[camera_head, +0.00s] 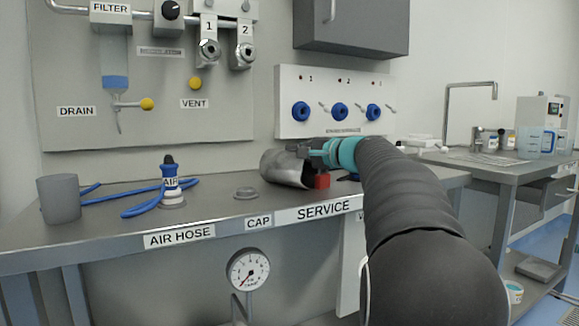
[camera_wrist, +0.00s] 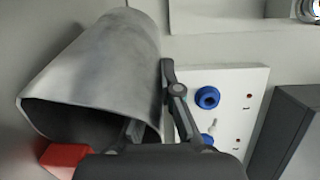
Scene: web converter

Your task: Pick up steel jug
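The steel jug (camera_head: 283,167) is a grey metal vessel lying tilted on its side at the back of the bench, its mouth facing right in the head view. In the wrist view the jug (camera_wrist: 95,75) fills the left, mouth facing me. My gripper (camera_head: 318,150) is at the jug's mouth. In the wrist view one finger of my gripper (camera_wrist: 158,108) lies along the outside of the wall and the other reaches inside the mouth. The fingers look shut on the wall; the inner fingertip is partly hidden. A red block-like part (camera_wrist: 65,157) sits at the rim.
On the bench (camera_head: 225,215) stand a grey cup (camera_head: 60,199), a blue air hose fitting (camera_head: 171,185) and a small grey cap (camera_head: 245,192). A white panel with blue knobs (camera_head: 340,111) is on the wall behind. A dark cabinet (camera_head: 350,25) hangs above.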

